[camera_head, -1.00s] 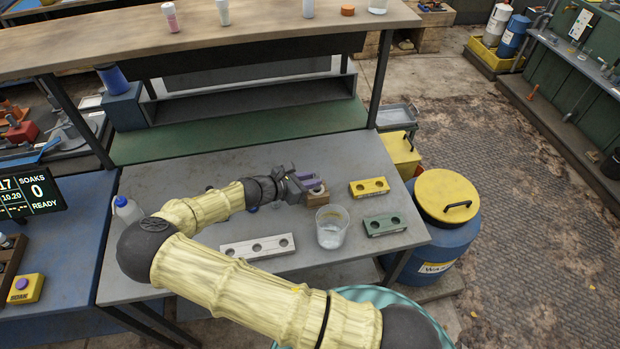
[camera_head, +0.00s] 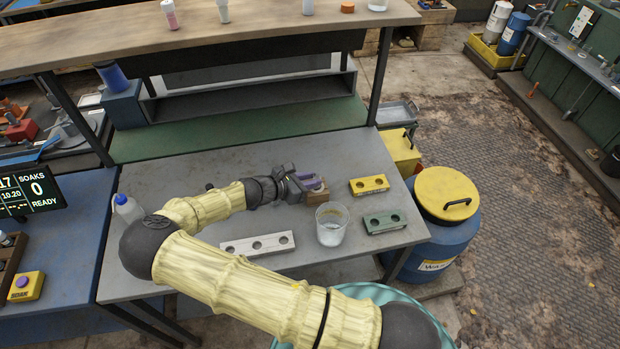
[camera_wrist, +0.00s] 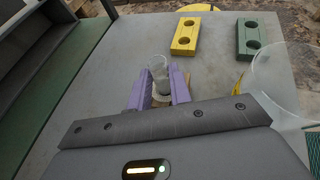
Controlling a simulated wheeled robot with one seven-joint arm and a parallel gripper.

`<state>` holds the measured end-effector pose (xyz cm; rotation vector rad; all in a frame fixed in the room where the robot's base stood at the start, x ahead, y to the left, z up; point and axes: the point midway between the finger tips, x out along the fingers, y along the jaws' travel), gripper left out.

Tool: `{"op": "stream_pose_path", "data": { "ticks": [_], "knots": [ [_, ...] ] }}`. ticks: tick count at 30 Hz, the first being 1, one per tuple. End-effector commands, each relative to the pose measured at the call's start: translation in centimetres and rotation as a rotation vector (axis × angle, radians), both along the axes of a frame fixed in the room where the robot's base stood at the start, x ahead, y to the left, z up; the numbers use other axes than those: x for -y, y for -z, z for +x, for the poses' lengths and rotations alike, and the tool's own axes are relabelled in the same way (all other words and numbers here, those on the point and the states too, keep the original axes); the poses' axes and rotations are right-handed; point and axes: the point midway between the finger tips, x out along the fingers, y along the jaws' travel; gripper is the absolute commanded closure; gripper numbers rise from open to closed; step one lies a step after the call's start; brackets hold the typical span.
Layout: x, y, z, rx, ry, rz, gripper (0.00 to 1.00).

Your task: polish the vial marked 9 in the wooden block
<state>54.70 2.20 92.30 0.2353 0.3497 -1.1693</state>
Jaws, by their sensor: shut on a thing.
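My gripper (camera_head: 307,183) reaches over the grey table, and its purple fingers are at the small wooden block (camera_head: 318,197). In the wrist view the fingers (camera_wrist: 158,92) are shut on a clear glass vial (camera_wrist: 158,66), whose open rim stands above them. Some brown wood of the block shows beside and below the fingers there. I cannot tell how far the vial sits in the block. No number 9 is readable on the vial or the block.
A yellow two-hole block (camera_head: 369,185) and a green two-hole block (camera_head: 385,222) lie to the right. A clear beaker (camera_head: 331,228) stands close in front of the wooden block. A white three-hole block (camera_head: 257,245) lies at front left, near my arm.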

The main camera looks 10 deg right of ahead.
Motion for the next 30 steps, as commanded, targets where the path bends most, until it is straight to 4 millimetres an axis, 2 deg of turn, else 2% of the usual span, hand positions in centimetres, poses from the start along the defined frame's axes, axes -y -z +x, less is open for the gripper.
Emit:
{"op": "stream_pose_path", "data": {
  "ticks": [21,30],
  "knots": [
    [0.0,3.0,0.0,-0.001,0.000,0.000,1.00],
    [0.0,3.2,0.0,0.000,0.000,0.000,1.00]
  ]
}}
